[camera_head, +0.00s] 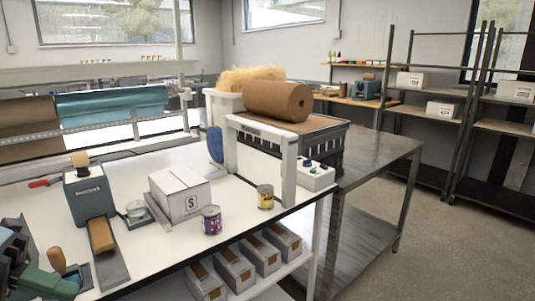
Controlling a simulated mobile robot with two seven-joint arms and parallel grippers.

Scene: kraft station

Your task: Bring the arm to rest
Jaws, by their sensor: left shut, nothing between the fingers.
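My left gripper (20,258) shows only in part at the lower left edge of the head view, dark and cut off by the frame. It is shut and empty, low at the near left end of the white bench (135,170). A green tool with a brown knob (50,284) is close beside it; I cannot tell whether they touch. My right gripper is not in view.
A kraft paper roll (278,101) is behind. Several boxes lie on the shelf below. Floor at right is clear.

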